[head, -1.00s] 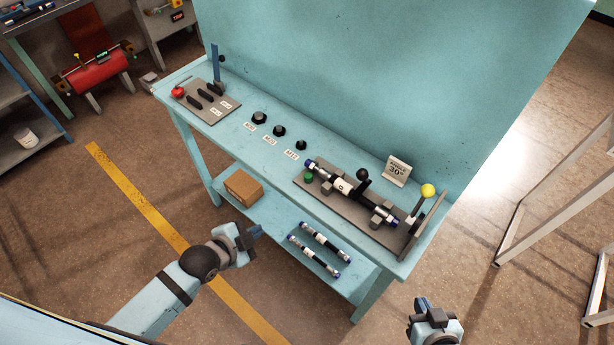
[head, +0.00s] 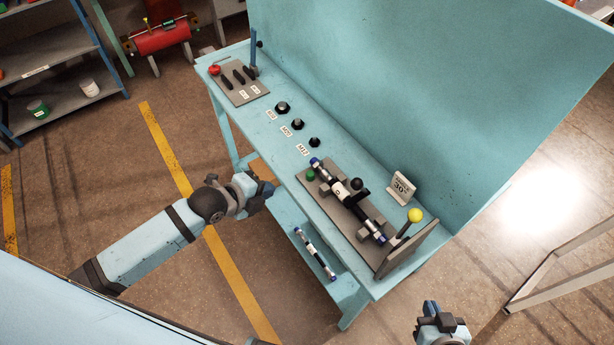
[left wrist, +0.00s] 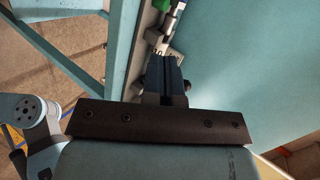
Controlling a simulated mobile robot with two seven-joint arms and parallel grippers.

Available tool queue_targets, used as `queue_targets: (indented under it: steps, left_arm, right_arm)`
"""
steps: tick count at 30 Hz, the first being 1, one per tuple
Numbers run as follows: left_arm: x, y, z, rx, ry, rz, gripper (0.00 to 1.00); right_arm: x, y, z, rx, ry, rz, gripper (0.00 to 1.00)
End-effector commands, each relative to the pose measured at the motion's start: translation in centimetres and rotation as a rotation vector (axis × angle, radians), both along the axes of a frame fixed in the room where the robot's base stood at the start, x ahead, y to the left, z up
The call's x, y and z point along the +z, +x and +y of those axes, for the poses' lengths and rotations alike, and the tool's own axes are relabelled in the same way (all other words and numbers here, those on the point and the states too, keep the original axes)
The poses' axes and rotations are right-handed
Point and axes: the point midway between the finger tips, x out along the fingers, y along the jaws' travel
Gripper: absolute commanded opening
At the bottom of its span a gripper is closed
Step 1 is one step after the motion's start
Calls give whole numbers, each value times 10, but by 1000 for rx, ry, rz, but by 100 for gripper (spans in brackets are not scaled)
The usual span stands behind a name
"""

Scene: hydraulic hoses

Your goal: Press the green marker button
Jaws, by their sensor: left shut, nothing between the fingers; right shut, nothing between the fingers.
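The green marker button (head: 310,174) is a small green knob at the back-left end of a grey fixture plate (head: 372,254) on the light-blue bench. A dark hose with blue end caps (head: 345,196) lies clamped along this plate, beside the button. My left gripper (head: 268,190) is shut and empty, in front of the bench edge and left of the button, apart from it. Its dark fingers (left wrist: 166,75) show in the left wrist view, with part of the fixture beyond them. My right gripper (head: 431,307) is shut and empty, off the bench's near right corner.
A yellow-knobbed lever (head: 415,215) and an angle sign (head: 401,187) stand at the bench's right end. Black fittings (head: 298,124) sit mid-bench. A control plate (head: 238,84) is at the far left. A hose (head: 315,253) lies on the lower shelf. A tall blue panel (head: 440,90) backs the bench.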

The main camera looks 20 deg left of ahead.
Motion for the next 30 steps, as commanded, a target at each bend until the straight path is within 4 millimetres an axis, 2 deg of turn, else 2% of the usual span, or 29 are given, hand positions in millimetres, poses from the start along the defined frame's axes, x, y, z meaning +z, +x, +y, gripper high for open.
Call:
queue_targets:
  steps: [20,26,30]
  left_arm:
    - [3,7,2,-43,53,-24,0]
    - [-9,26,-9,-41,50,-23,0]
    - [-26,48,-22,-40,48,-22,0]
  right_arm:
    - [1,0,1,0,1,0,0]
    - [6,0,1,-1,1,0,0]
    - [11,0,0,-1,-1,0,0]
